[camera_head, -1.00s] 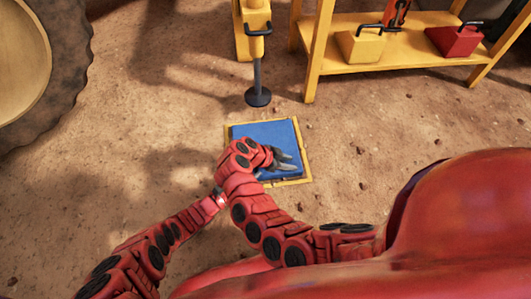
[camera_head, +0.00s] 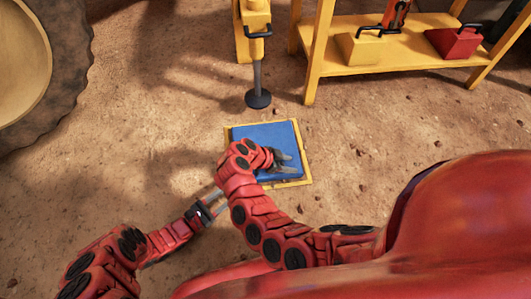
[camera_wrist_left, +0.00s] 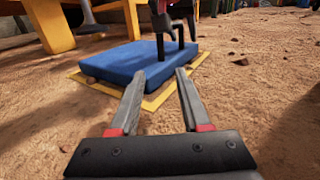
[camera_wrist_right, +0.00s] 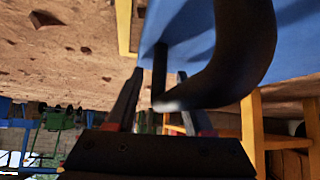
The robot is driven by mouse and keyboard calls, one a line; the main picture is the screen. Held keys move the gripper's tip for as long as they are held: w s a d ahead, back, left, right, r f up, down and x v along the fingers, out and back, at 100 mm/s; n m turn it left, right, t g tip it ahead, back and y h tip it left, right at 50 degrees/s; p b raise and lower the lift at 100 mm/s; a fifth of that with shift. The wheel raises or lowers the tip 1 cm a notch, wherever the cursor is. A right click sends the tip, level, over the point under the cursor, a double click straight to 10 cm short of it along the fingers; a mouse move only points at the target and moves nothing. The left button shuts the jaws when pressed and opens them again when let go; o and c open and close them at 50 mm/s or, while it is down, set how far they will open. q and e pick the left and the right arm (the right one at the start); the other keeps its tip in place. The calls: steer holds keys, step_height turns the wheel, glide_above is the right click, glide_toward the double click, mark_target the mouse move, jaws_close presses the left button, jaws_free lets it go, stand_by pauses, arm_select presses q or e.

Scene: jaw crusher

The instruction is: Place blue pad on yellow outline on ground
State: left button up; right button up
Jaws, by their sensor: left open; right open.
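The blue pad (camera_head: 262,133) lies flat on the ground inside the yellow outline (camera_head: 306,172), whose border shows around it. In the left wrist view the pad (camera_wrist_left: 125,62) has a black handle (camera_wrist_left: 180,36) on top. My right gripper (camera_head: 284,160) is open, low over the pad. In the right wrist view the handle (camera_wrist_right: 235,60) is close to the camera, with a thin bar between the open fingers (camera_wrist_right: 157,75). My left gripper (camera_head: 213,195) is below left of the pad; in its wrist view its open fingers (camera_wrist_left: 160,72) are empty. The right arm hides part of the pad.
A yellow stand with a black-footed post (camera_head: 258,98) is just beyond the pad. A yellow shelf (camera_head: 390,50) holding a yellow box and a red box (camera_head: 455,42) stands back right. A large wheel (camera_head: 70,60) is at left. Sandy ground between is clear.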

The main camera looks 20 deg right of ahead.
arm_select(q)
steer(key=shift+v, duration=0.8)
arm_select(e)
steer(key=shift+a, duration=0.1)
steer(key=shift+a+r, duration=0.25)
steer(key=shift+r, duration=0.1)
arm_select(q)
steer(key=shift+s, duration=0.1)
arm_select(e)
steer(key=v, duration=1.1)
arm_select(q)
steer(key=shift+r, duration=0.1)
arm_select(e)
steer(key=shift+r, duration=0.1)
